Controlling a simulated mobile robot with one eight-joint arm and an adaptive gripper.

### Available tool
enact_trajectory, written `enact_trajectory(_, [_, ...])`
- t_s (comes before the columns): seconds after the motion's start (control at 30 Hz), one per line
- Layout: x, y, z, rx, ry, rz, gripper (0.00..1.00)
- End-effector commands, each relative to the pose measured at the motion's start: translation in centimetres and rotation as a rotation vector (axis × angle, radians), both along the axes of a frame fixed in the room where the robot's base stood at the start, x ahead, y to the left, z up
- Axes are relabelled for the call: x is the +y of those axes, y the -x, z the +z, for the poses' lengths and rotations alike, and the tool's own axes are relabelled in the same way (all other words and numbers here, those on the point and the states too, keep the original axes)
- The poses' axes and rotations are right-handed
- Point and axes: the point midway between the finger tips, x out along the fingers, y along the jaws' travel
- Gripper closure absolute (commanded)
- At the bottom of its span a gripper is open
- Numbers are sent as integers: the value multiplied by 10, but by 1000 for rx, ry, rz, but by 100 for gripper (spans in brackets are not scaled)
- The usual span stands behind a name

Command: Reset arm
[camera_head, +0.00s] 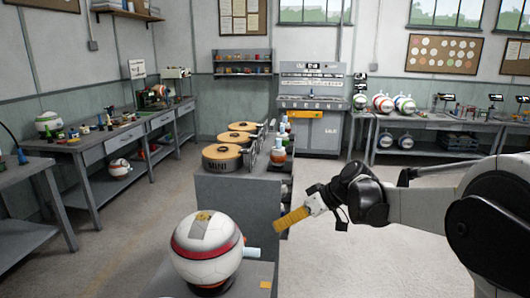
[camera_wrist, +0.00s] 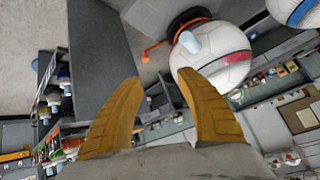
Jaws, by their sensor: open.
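My arm reaches in from the right in the head view. My gripper (camera_head: 280,222) has yellow fingers and hangs in the air to the right of the grey workbench and beyond the near ball. In the wrist view my gripper (camera_wrist: 158,80) shows two orange-yellow fingers spread apart with nothing between them. A white ball with a red band (camera_head: 207,250) sits on a dark round base at the front, with a pale blue cylinder at its right side. A ball with a red band also shows in the wrist view (camera_wrist: 215,58), beside an orange handle (camera_wrist: 157,45).
The grey workbench (camera_head: 235,195) carries several round yellow-topped units (camera_head: 222,157) and small bottles. A side bench (camera_head: 90,150) lines the left wall; another (camera_head: 440,122) with balls stands at the back right. The floor (camera_head: 380,250) below my arm is clear.

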Motion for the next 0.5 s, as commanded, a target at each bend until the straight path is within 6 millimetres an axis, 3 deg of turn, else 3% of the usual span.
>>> enact_trajectory(0.03, [-5, 23, 11, 23, 30, -52, 56])
enact_trajectory(0.23, [-36, 107, 34, 95, 137, -292, 56])
enact_trajectory(0.5, [-84, 224, 28, 106, 235, -615, 56])
